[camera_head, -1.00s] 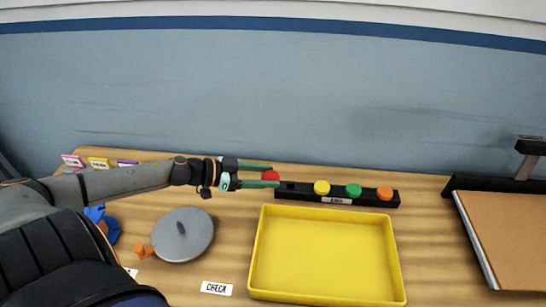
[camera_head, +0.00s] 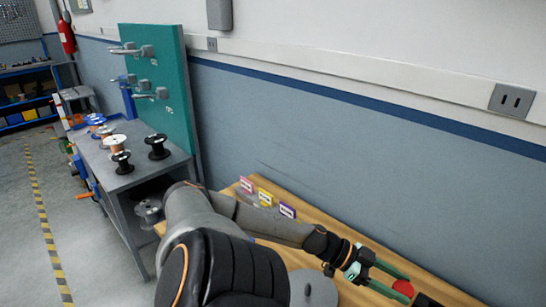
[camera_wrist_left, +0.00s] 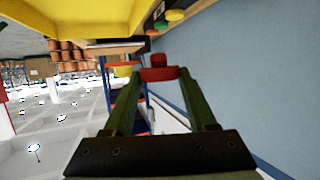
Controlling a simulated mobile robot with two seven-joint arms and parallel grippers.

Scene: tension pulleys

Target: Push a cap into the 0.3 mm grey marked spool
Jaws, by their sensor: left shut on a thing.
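My left gripper (camera_head: 388,283) is shut on a red cap (camera_head: 403,287) at the lower right of the head view. The cap also shows between the fingertips in the left wrist view (camera_wrist_left: 159,73), held clear of the surfaces around it. Several spools stand on a grey bench at the left of the head view, among them a black spool (camera_head: 157,147), a white-topped spool (camera_head: 114,143) and blue ones (camera_head: 96,119). I cannot read any size mark. My right gripper is not in view.
A teal board (camera_head: 160,85) with several grey fittings stands behind the bench. Pink (camera_head: 246,184), yellow (camera_head: 265,197) and purple (camera_head: 287,211) tags stand on the wooden table. A grey disc (camera_head: 314,290) lies nearer. The wrist view shows a yellow tray (camera_wrist_left: 60,18). Floor is open at left.

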